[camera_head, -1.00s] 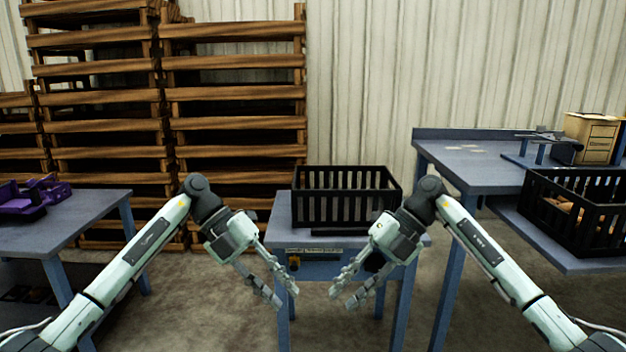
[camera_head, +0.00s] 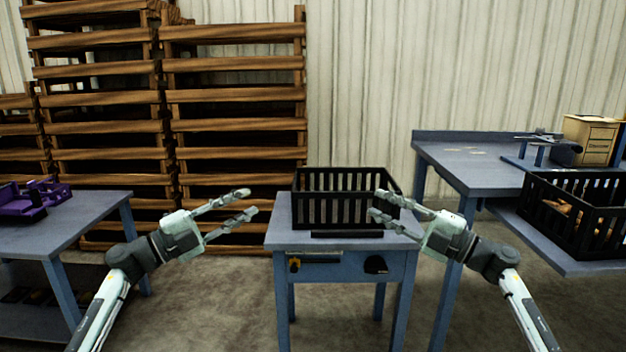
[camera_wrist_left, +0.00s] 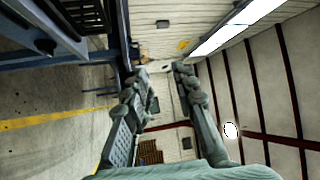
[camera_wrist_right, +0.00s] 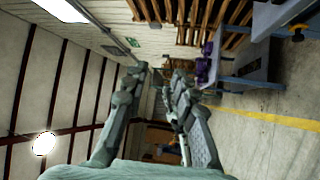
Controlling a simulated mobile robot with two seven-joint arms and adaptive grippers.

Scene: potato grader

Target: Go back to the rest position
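My left gripper (camera_head: 246,201) is held up in the air left of the small blue table, its fingers pointing right and apart, with nothing between them. My right gripper (camera_head: 378,204) is held up at about the same height, its fingers pointing left and apart, also empty. Its fingertips overlap the right edge of the black crate (camera_head: 330,212) in the head view, and I cannot tell the gap in depth. In the left wrist view the left fingers (camera_wrist_left: 160,72) are parted. In the right wrist view the right fingers (camera_wrist_right: 153,74) are parted too.
The black slatted crate stands on the small blue table (camera_head: 283,240). A purple object (camera_head: 38,197) lies on the left table (camera_head: 80,222). At right are a blue bench (camera_head: 470,168), a cardboard box (camera_head: 588,140) and a black crate (camera_head: 600,235) holding potatoes. Wooden crates (camera_head: 235,97) stand stacked behind.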

